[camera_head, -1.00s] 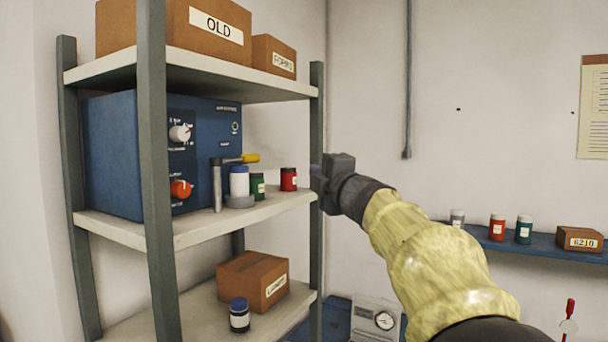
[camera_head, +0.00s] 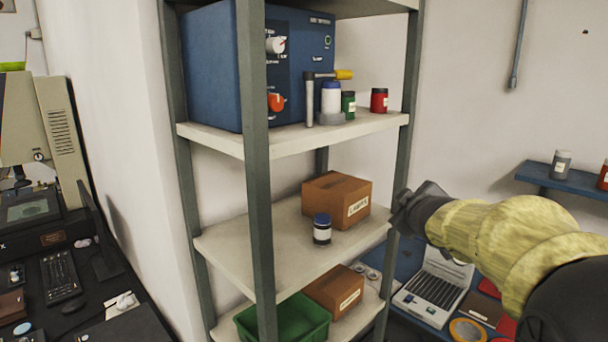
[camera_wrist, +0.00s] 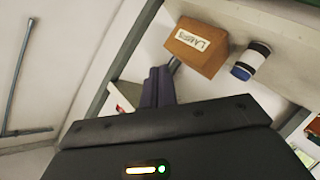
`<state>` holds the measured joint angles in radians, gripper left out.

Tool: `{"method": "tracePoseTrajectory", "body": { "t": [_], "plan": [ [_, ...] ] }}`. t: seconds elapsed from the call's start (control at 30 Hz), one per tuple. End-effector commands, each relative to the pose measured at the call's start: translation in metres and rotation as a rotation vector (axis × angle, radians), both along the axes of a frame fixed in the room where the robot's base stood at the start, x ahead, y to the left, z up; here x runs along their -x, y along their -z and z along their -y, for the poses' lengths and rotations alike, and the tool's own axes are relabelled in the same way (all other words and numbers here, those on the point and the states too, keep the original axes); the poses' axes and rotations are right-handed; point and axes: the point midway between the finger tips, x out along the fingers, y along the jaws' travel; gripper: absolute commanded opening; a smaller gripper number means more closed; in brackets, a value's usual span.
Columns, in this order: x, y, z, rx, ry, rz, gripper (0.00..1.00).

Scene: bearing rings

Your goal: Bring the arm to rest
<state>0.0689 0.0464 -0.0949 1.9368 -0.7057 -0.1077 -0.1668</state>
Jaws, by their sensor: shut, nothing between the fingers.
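My gripper (camera_head: 397,212) is at the end of my yellow-sleeved arm, at the right of the head view, close to the right front post of the shelf rack (camera_head: 259,200). In the wrist view its two dark fingers (camera_wrist: 158,87) lie together, with nothing between them. A brown box with a label (camera_head: 337,199) and a dark-capped jar (camera_head: 322,229) stand on the shelf left of my gripper. Both also show in the wrist view, the box (camera_wrist: 197,46) and the jar (camera_wrist: 250,61). I cannot tell whether the gripper touches the post.
A blue device (camera_head: 212,65), a white jar, a green jar (camera_head: 348,104) and a red jar (camera_head: 379,100) stand on the shelf above. A green bin (camera_head: 290,322) is on the bottom shelf.

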Motion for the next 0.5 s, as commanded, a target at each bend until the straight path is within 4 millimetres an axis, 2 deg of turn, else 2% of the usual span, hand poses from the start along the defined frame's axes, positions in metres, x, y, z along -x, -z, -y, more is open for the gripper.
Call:
{"method": "tracePoseTrajectory", "body": {
  "t": [0.03, 0.2, 0.37, 0.5],
  "plan": [
    [0.012, 0.031, -0.004, -0.067, 0.035, -0.073, 0.00],
    [0.063, 0.122, -0.018, -0.269, 0.171, -0.308, 0.00],
    [0.125, 0.196, -0.038, -0.424, 0.305, -0.532, 0.00],
    [0.190, 0.248, -0.057, -0.537, 0.433, -0.727, 0.00]
  ]
}}
